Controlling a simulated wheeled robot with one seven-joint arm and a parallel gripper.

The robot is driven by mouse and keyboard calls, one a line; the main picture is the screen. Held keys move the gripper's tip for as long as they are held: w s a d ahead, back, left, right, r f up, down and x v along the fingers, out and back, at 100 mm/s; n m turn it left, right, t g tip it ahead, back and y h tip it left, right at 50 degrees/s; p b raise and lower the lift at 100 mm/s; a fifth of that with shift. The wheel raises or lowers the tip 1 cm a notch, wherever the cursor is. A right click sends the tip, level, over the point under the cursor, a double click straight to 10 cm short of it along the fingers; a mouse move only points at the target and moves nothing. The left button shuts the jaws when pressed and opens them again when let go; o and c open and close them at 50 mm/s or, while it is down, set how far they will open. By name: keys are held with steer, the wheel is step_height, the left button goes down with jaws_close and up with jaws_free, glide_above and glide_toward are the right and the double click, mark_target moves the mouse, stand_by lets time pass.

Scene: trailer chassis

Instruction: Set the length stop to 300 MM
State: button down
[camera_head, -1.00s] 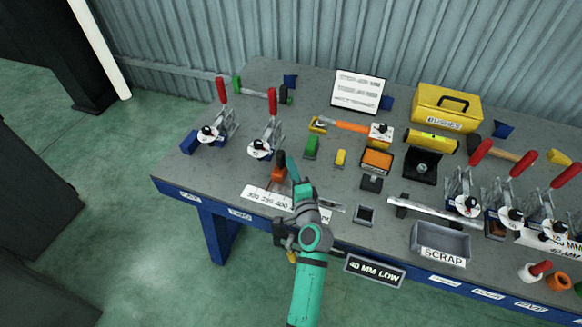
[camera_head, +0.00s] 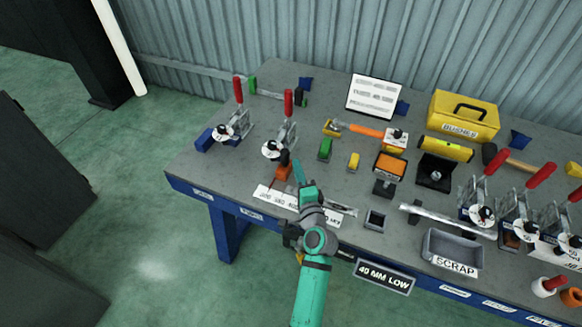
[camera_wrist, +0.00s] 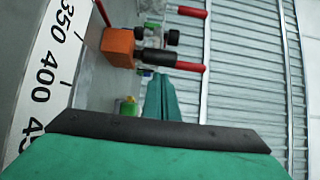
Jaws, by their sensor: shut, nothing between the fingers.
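The length stop is an orange block (camera_head: 283,173) with a black knob on top, beside a white number scale (camera_head: 263,192) along the bench's front edge. In the wrist view the orange block (camera_wrist: 118,46) lies next to the scale (camera_wrist: 28,105), with 350 and 400 readable and a further number cut off. The block lies nearest the 350-to-400 stretch; I cannot tell its exact reading. My gripper (camera_head: 298,168) is shut and empty, just right of the stop. Its green fingers (camera_wrist: 166,98) show no contact with the block or knob. My wrist hides part of the scale.
Red-handled toggle clamps (camera_head: 287,125) stand behind the stop, with more at the right. The scrap bin (camera_head: 452,250) and a metal bar (camera_head: 450,220) are farther right.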

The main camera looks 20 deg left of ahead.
steer(key=s+d, duration=0.5)
steer(key=shift+s+d+f, duration=0.1)
steer(key=shift+s+d, duration=0.05)
steer(key=shift+s, duration=0.05)
steer(key=s, duration=0.3)
steer(key=shift+s+d, duration=0.2)
steer(key=shift+d, duration=0.2)
steer(key=shift+s+d, duration=0.3)
steer(key=shift+s, duration=0.1)
